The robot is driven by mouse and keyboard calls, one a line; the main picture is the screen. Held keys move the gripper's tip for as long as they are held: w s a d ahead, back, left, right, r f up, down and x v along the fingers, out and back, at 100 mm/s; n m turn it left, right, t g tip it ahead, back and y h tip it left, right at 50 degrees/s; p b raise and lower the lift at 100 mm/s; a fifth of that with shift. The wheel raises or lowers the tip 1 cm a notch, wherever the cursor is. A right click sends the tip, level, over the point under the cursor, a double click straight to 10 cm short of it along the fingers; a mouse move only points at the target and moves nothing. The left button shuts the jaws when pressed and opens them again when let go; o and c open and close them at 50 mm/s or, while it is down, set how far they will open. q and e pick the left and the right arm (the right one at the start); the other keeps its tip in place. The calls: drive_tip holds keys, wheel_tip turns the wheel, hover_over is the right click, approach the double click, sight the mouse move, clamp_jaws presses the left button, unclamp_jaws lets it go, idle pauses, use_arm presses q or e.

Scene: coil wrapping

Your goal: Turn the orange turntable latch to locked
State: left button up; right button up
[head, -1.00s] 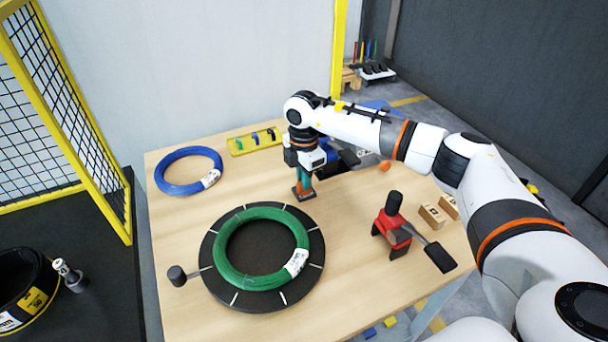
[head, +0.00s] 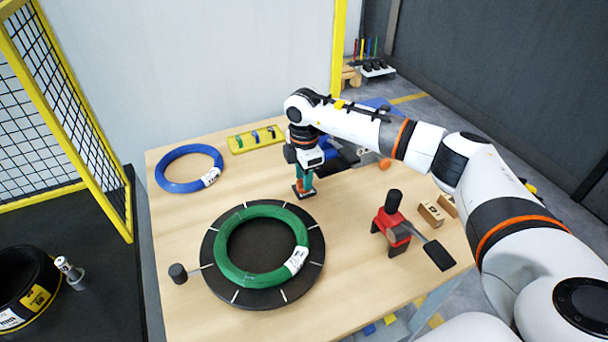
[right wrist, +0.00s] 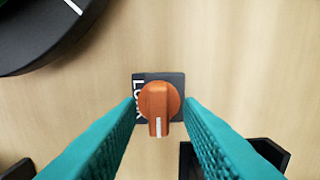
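The orange latch knob (right wrist: 159,105) sits on a small dark plate (right wrist: 172,77) with partly covered white lettering. Its white pointer line points toward the bottom of the right wrist view. My right gripper (right wrist: 160,110) points down over it, with one teal finger on each side of the knob and slim gaps visible. In the head view my right gripper (head: 304,185) is just behind and right of the black turntable (head: 213,277). A green coil (head: 234,272) lies on the turntable. My left gripper is not in view.
A blue coil (head: 175,185) and a yellow tray (head: 240,149) lie at the table's back left. A red tool with a black lever (head: 391,222) and wooden blocks (head: 431,213) stand to the right. Bare table (head: 345,275) lies between the turntable and the red tool.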

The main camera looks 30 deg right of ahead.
idle(0.3)
wheel_tip(320, 180, up, 12)
drive_tip(key=b, duration=0.2)
idle(0.6)
